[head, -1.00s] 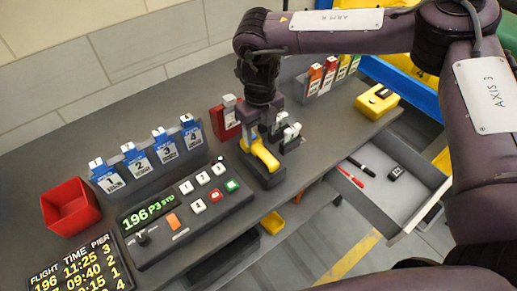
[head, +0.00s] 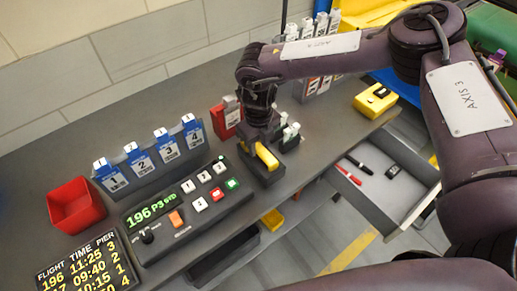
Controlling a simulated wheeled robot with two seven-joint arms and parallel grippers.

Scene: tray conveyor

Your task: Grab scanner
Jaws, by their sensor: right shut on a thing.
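The scanner (head: 267,157) is yellow and sits in a dark cradle (head: 262,176) at the right end of the control panel. My right gripper (head: 262,138) points down over it, shut on its upper part. The gripper and wrist hide the top of the scanner. I cannot tell whether it is clear of the cradle. My left gripper is not in view.
A control panel (head: 163,243) with buttons stands left of the cradle, with numbered blue tags (head: 141,165) behind it. A red bin (head: 76,205) is at the left. A yellow device (head: 376,101) lies at the right. An open drawer (head: 384,209) holds pens and a small dark item.

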